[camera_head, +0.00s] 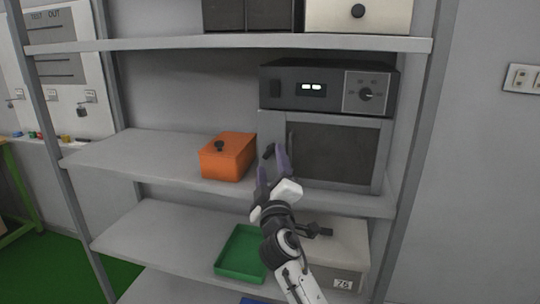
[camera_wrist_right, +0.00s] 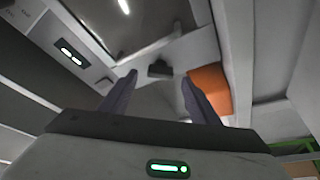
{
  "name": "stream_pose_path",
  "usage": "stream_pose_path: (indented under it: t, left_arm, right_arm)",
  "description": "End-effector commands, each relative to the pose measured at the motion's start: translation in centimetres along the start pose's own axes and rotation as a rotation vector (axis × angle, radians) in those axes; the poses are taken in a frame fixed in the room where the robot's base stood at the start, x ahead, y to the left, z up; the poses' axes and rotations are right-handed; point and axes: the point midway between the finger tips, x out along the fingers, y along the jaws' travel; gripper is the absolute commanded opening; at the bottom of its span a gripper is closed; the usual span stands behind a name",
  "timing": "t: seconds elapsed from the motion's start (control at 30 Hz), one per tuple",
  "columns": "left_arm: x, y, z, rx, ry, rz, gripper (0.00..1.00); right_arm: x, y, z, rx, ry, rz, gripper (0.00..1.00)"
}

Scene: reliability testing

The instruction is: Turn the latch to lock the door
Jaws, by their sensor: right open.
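A grey-framed door (camera_head: 372,186) with a dark window closes the box on the middle shelf and looks shut. A small black latch (camera_head: 269,151) shows at the door's left edge. In the right wrist view the black latch (camera_wrist_right: 160,70) appears between and just beyond my fingertips. My right gripper (camera_head: 273,161) is open, with its two purple-grey fingers reaching up in front of the door's left side; they also show in the wrist view (camera_wrist_right: 158,82). I cannot tell whether a finger touches the latch. The gripper hides part of the door's lower left. My left gripper is not in view.
A black device (camera_head: 285,101) with a lit display and dial sits on top of the box. An orange lidded box (camera_head: 228,158) stands close on the left. Below are a green tray (camera_head: 228,270) and a pale box (camera_head: 348,252). The middle shelf's left part is clear.

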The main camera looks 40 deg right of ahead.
Motion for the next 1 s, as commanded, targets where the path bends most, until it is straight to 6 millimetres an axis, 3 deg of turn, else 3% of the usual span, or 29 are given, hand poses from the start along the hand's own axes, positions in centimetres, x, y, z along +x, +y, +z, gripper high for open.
stream_pose_path:
  t: [0.1, 0.23, 0.6, 0.83, 1.0]
  left_arm:
    - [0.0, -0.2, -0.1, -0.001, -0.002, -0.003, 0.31]
    - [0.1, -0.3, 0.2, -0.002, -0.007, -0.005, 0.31]
    - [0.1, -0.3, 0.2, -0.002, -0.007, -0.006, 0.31]
    - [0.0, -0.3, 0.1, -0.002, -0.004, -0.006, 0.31]
    - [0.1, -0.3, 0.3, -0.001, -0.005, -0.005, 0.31]
  right_arm:
    - [2.0, 0.1, 0.0, -0.001, 0.0, 0.001, 0.56]
    - [3.3, 0.0, 0.0, 0.0, -0.001, -0.001, 0.56]
    - [3.8, -0.1, 0.1, 0.001, -0.001, -0.002, 0.56]
    - [3.8, -0.1, 0.1, 0.001, 0.0, -0.002, 0.17]
    - [3.8, -0.2, 0.1, 0.005, 0.0, 0.0, 0.15]
